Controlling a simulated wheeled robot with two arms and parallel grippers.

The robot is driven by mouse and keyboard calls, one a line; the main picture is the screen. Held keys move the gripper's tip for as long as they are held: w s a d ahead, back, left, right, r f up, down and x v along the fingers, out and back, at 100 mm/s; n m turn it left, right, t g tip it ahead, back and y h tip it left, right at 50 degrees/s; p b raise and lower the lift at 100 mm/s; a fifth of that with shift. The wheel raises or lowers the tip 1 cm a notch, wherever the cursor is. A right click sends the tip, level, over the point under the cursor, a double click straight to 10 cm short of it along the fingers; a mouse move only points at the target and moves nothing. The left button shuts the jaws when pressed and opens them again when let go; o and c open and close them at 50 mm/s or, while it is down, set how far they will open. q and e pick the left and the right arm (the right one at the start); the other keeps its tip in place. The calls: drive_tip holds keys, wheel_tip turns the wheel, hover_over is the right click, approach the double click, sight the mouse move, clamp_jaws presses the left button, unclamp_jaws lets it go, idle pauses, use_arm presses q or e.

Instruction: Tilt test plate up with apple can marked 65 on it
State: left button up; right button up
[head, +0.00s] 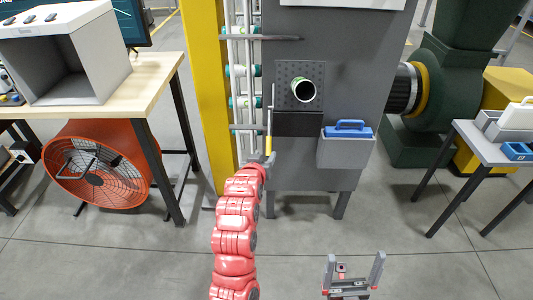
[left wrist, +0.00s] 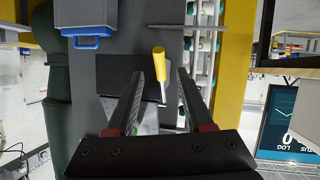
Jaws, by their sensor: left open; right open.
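The test plate (head: 284,70) is a dark perforated square on the front of the grey machine. A can (head: 303,90) with a green rim stands out from it, its open end facing the camera; no marking can be read. A yellow handle (head: 268,146) on a thin rod is at the plate's left side, below the can. My left gripper (head: 262,158) is open at the lower end of this handle. In the left wrist view the yellow handle (left wrist: 159,62) shows between the open fingertips, not gripped. My right gripper (head: 352,270) is open and empty, low in front of the machine.
A grey bin (head: 345,154) with a blue-handled box (head: 348,130) hangs on the machine's right side. A yellow post (head: 207,90) and a rack of cans (head: 238,100) stand at its left. A wooden table (head: 150,75) and a red fan (head: 95,165) are further left.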

use_arm(q)
drive_tip(key=v, duration=1.1)
drive_tip(key=shift+p, duration=0.3)
drive_tip(key=shift+r, duration=0.1)
drive_tip(key=shift+a, duration=0.1)
